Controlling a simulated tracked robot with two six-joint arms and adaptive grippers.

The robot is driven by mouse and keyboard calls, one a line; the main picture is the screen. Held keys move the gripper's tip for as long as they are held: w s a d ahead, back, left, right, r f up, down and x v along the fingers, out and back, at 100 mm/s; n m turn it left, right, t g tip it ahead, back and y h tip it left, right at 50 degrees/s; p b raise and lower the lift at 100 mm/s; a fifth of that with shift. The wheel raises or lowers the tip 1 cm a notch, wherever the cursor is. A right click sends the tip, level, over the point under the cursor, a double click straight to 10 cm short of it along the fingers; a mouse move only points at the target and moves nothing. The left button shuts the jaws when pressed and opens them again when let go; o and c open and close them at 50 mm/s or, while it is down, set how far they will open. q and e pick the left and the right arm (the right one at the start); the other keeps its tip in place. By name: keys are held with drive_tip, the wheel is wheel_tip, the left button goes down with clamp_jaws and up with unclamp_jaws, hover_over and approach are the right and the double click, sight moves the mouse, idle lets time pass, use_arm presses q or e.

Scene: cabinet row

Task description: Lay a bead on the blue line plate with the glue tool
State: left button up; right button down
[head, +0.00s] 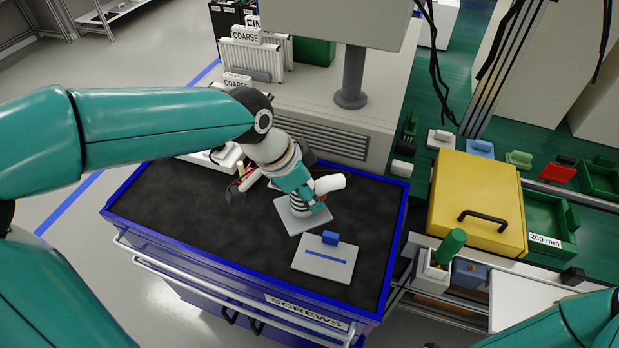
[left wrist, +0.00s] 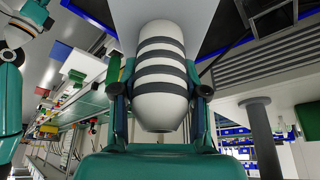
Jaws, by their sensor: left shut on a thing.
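The blue line plate (head: 312,267) is a pale square with a dark blue line and a blue block, lying on the black top of the blue-edged cart. My left gripper (head: 305,199) is shut on the white glue tool (head: 331,183), above a second pale plate (head: 284,213) behind the blue line plate. In the left wrist view the tool (left wrist: 161,75) has dark bands and sits between both fingers. Its tip is hidden in the head view, so I cannot tell whether it touches the second plate. My right gripper is out of view.
A yellow lidded box (head: 478,195) and green trays stand right of the cart. A grey post (head: 352,80) rises behind it. Red and white items (head: 243,178) lie left of the left gripper. The cart's front left top is clear.

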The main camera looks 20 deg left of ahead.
use_arm(q)
drive_tip(key=shift+d+f, duration=0.1)
drive_tip(key=shift+f, duration=0.2)
wheel_tip(320, 180, down, 9)
drive_tip(key=b, duration=0.7)
drive_tip(key=shift+f, duration=0.1)
drive_tip(key=shift+f+b, duration=0.95)
drive_tip(key=shift+b, duration=0.15)
idle(0.8)
drive_tip(key=shift+d, duration=0.1)
drive_tip(key=shift+d+r, duration=0.1)
drive_tip(key=shift+d, duration=0.25)
drive_tip(key=shift+w+d, duration=0.1)
drive_tip(key=shift+d, duration=1.05)
idle(1.0)
drive_tip(key=shift+d, duration=0.15)
